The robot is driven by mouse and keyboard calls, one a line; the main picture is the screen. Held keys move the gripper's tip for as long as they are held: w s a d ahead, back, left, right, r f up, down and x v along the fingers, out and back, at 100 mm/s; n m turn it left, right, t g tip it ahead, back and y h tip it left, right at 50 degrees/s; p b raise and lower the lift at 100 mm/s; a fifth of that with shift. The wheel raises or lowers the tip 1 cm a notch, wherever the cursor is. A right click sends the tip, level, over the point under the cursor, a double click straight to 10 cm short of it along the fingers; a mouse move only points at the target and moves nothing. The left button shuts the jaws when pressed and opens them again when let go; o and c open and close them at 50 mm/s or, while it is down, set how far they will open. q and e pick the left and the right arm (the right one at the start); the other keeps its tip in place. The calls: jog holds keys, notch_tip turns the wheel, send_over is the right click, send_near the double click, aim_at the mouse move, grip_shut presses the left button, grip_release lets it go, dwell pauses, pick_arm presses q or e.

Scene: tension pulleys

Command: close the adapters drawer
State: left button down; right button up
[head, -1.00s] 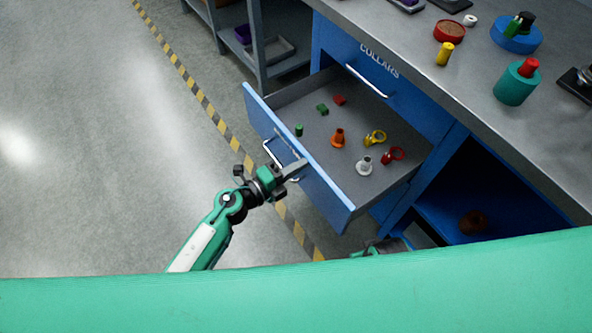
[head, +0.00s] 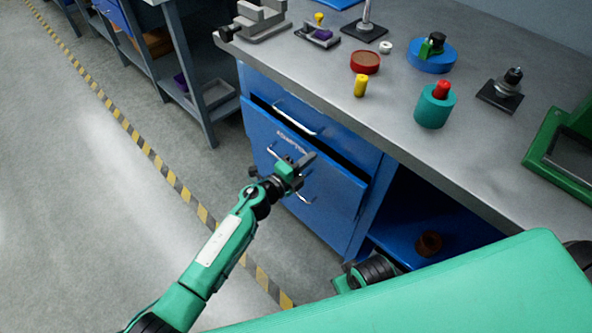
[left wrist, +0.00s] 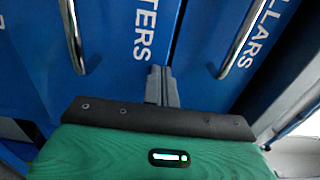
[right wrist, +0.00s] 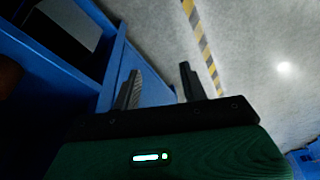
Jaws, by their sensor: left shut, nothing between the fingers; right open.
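The adapters drawer (head: 338,182) is a blue front under the collars drawer (head: 340,140) in the head view. A dark gap shows along its top edge, so it stands slightly open; its contents are hidden. Its metal handle (left wrist: 72,35) shows in the left wrist view, beside the letters "TERS". My left gripper (head: 308,161) is shut and empty at the upper part of this front, partly covering the handle in the head view. Its fingertips (left wrist: 161,72) point at the panel; contact is unclear. My right gripper (right wrist: 160,82) is open and empty beside the blue cabinet.
The grey worktop (head: 330,75) above holds a teal cylinder (head: 433,110), a yellow cylinder (head: 361,86) and other parts. An open blue shelf (head: 400,235) holds a brown ring (head: 428,243). Clear floor (head: 70,200) lies left of the striped tape.

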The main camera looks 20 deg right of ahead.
aim_at(317, 151)
pick_arm(q)
jog(key=x, duration=0.3)
jog(key=shift+w+d+b, duration=0.15)
jog(key=shift+d+b, duration=0.2)
jog(key=shift+r, duration=0.25)
pick_arm(e)
jog(key=shift+w+d+r, duration=0.1)
jog(key=shift+r, duration=0.55)
jog(key=shift+w+d+r, duration=0.1)
jog(key=shift+r, duration=0.5)
